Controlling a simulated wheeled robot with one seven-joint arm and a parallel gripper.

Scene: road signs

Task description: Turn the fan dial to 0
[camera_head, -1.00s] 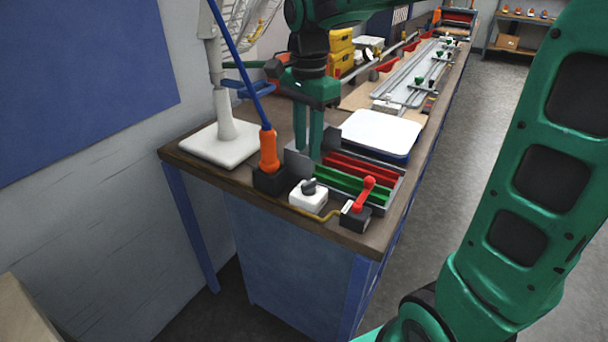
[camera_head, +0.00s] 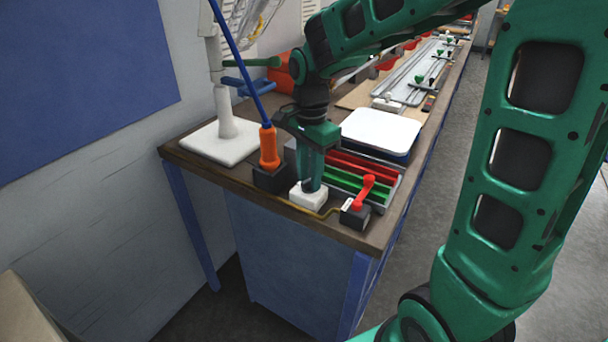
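The fan dial is a dark knob on a small white box (camera_head: 308,198) near the front edge of the workbench. My gripper (camera_head: 311,187) points down right over this box, and its green fingers hide the knob. I cannot tell whether the fingers touch the knob or how far apart they are. The dial's setting and any marks are too small or hidden to read. The white fan stands on a square white base (camera_head: 221,142) at the back left, with its cage cut off by the top of the picture.
Left of the dial box, an orange-handled blue rod (camera_head: 269,150) stands in a black block. Behind are red and green trays (camera_head: 362,172) and a white-topped box (camera_head: 380,131). Bare bench surface lies at the front left.

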